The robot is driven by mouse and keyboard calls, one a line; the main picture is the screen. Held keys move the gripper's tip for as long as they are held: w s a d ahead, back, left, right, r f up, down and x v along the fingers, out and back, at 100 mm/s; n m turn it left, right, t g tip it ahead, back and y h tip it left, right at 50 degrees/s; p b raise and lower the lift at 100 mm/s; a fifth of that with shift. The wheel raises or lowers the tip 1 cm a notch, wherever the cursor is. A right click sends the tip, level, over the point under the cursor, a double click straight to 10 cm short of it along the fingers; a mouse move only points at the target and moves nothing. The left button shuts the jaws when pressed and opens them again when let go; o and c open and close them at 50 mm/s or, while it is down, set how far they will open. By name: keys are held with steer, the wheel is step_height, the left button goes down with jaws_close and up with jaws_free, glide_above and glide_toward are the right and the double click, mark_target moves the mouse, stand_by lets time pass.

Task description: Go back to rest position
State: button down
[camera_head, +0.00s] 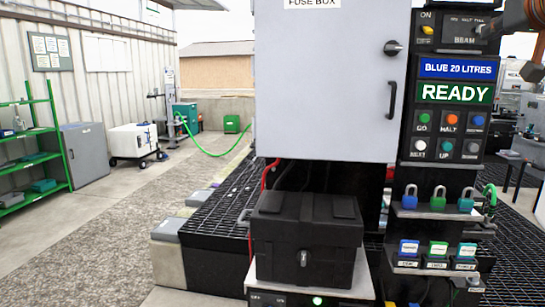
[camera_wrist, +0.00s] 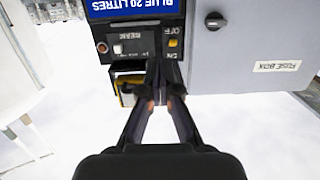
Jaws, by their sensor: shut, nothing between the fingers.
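My gripper (camera_wrist: 166,68) points at the dark control panel in the wrist view, which is upside down. Its two fingers come together at the tips, and it is shut and empty. The tips overlap the panel edge near the yellow ON/OFF switch (camera_wrist: 173,43); I cannot tell whether they touch it. In the head view, part of my arm enters at the top right, beside the top of the control panel (camera_head: 403,140). The panel has a blue "BLUE 20 LITRES" sign (camera_head: 458,68) and a green "READY" sign (camera_head: 455,93).
The grey fuse box (camera_head: 325,90) stands left of the panel, its door closed. A black case (camera_head: 305,235) sits below it. Padlocks (camera_head: 438,198) hang on a shelf under the panel buttons. Gravel floor (camera_head: 110,215) lies open at the left, before the green shelves (camera_head: 28,150).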

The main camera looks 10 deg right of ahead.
steer(key=w+a+f+n+g+y+p, duration=0.1)
steer(key=w+a+f+g+y, duration=0.15)
steer(key=a+f, duration=0.7)
steer(key=w+a+f+n+g+y, duration=0.1)
steer(key=w+a+f+g+y, duration=0.15)
steer(key=a+f, duration=0.7)
steer(key=s+a+f+g, duration=0.2)
steer(key=f, duration=0.4)
steer(key=s+a+f+g, duration=0.1)
steer(key=s+a+f, duration=0.1)
steer(key=f, duration=0.5)
steer(key=s+a+f+n+g+p, duration=0.1)
steer(key=s+a+f+g, duration=0.3)
steer(key=s+f, duration=0.8)
steer(key=s+a+f+g+p, duration=0.1)
steer(key=s+a+f+g, duration=0.3)
steer(key=s+f, duration=0.8)
steer(key=s+g, duration=0.1)
steer(key=s, duration=0.1)
steer(key=shift+s+f+n, duration=0.15)
steer(key=shift+s+n, duration=0.25)
